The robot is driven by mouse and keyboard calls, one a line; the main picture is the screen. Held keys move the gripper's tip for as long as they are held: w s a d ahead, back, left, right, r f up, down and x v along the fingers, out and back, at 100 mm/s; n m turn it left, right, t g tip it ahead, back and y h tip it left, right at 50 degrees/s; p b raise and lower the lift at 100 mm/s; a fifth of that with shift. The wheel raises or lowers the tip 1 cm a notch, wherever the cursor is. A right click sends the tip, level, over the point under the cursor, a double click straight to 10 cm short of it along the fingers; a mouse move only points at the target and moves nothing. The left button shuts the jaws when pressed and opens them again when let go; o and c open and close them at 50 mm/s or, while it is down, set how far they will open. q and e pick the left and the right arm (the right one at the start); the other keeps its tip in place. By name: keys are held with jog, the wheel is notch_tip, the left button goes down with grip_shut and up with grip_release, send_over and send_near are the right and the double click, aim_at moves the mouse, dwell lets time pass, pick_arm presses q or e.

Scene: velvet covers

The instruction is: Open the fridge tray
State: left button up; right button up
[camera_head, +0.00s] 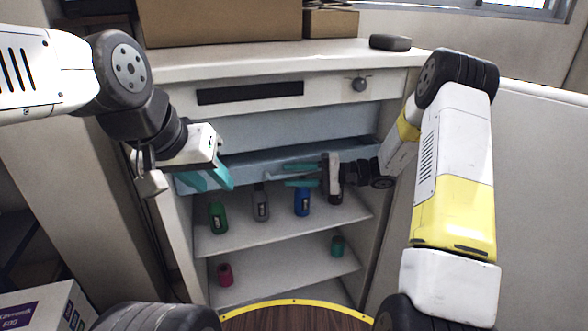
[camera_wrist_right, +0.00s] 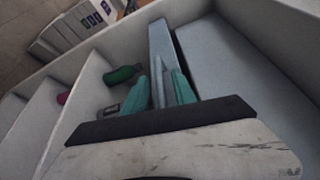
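The fridge tray (camera_head: 262,160) is a pale blue-grey drawer in the upper part of the open white fridge cabinet, above the bottle shelf. My right gripper (camera_head: 280,175) reaches in from the right, its teal fingers on either side of the tray's front wall. In the right wrist view, the fingers (camera_wrist_right: 168,75) close on that wall (camera_wrist_right: 160,40), with the tray's inside on the right. My left gripper (camera_head: 210,180) is open and empty at the tray's left end, fingers pointing down and right. I cannot tell whether it touches the tray.
A green bottle (camera_head: 217,217), a grey bottle (camera_head: 261,205) and a blue bottle (camera_head: 302,201) stand on the shelf below. A red can (camera_head: 225,274) and a teal can (camera_head: 338,246) are on the lower shelf. Cardboard boxes (camera_head: 220,22) stand on top of the cabinet.

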grip_shut()
dwell(1.4)
